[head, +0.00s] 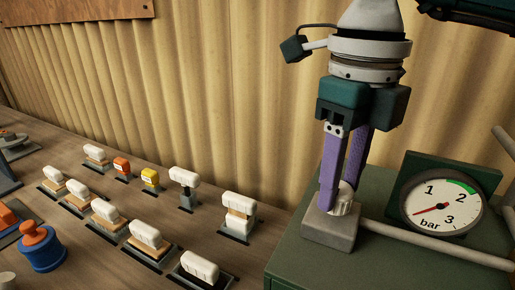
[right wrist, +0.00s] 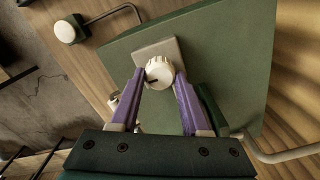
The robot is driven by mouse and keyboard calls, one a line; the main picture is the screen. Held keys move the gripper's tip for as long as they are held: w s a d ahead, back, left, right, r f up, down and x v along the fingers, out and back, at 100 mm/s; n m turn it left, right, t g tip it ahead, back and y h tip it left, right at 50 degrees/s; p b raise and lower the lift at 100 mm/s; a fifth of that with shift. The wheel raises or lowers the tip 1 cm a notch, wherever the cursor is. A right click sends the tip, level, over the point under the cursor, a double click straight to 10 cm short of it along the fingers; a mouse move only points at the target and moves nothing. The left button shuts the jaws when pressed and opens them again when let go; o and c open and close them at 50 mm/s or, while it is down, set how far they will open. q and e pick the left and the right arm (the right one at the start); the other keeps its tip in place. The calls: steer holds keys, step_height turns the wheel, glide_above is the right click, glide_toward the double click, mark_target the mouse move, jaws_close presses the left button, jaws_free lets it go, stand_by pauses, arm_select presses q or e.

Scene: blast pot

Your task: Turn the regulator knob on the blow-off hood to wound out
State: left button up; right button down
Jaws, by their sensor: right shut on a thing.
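The regulator knob (right wrist: 159,73) is a small white ribbed knob with a dark mark on its face. It sits on a grey block (head: 329,235) on top of the green hood (head: 285,258). My right gripper (head: 338,203) points down with its purple fingers on either side of the knob, shut on it. In the right wrist view my right gripper (right wrist: 159,80) has a fingertip at each side of the knob. In the head view the fingers partly hide the knob (head: 345,204). The gauge (head: 441,208) has its red needle near the low end, below 1 bar. My left gripper is not in view.
A grey pipe (head: 440,243) runs from the block across the hood below the gauge. On the wooden bench (head: 185,222) to the left stand several white-topped blocks, an orange one (head: 122,168) and a yellow one (head: 150,179). A blue pot (head: 42,252) stands at lower left. A corrugated wall is behind.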

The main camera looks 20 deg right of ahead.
mark_target(340, 188)
steer(key=shift+c, duration=1.9)
jaws_free()
step_height(340, 188, up, 9)
steer(key=shift+f+b, duration=0.1)
steer(key=shift+b, duration=0.85)
steer(key=shift+r, duration=0.6)
